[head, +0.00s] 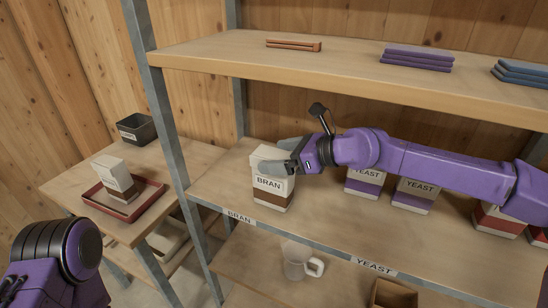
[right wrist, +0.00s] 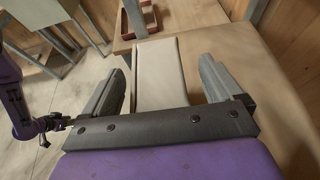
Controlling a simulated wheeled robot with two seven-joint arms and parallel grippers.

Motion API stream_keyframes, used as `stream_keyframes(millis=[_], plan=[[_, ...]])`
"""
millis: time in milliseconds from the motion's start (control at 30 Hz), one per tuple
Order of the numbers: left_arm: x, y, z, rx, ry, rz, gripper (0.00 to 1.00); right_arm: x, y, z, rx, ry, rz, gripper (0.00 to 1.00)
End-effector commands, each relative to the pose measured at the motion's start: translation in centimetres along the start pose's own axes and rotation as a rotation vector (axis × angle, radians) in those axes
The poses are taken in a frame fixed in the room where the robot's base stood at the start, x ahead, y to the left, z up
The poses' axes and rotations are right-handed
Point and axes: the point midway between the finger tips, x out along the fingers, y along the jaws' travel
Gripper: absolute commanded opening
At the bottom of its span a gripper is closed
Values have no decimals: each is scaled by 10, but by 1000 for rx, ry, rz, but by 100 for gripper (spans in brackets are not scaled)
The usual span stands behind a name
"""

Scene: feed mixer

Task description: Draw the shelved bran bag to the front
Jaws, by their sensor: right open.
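The bran bag (head: 270,190), white with a brown lower band and a BRAN label, stands upright on the middle shelf at the left, behind the BRAN edge label (head: 239,217). My right gripper (head: 276,157) is at the upper part of this bag, reaching in from the right. Its jaws are open, with one finger on each side of the bag; in the right wrist view the pale bag (right wrist: 160,72) lies between the two fingers with gaps beside it. My left gripper is out of view; only part of my left arm shows at lower left.
Two yeast bags (head: 415,195) stand to the right, partly behind my right arm, with red-banded bags (head: 494,222) farther right. An upper shelf (head: 350,75) runs above my arm. A side table at left holds a red tray (head: 124,212) with another bag and a dark bin (head: 137,129).

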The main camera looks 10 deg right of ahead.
Motion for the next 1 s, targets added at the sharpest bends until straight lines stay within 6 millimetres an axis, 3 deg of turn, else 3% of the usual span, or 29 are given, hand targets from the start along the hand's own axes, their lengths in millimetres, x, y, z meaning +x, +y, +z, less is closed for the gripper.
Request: stream_keyframes(millis=[200,400,567,1000], plan=[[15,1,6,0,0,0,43,-49,-1,-3,1,-4,-5,93],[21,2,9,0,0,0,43,-81,0,-2,0,-2,-3,93],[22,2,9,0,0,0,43,-89,0,-1,0,-1,-2,93],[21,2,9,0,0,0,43,-89,0,-1,0,0,-2,93]])
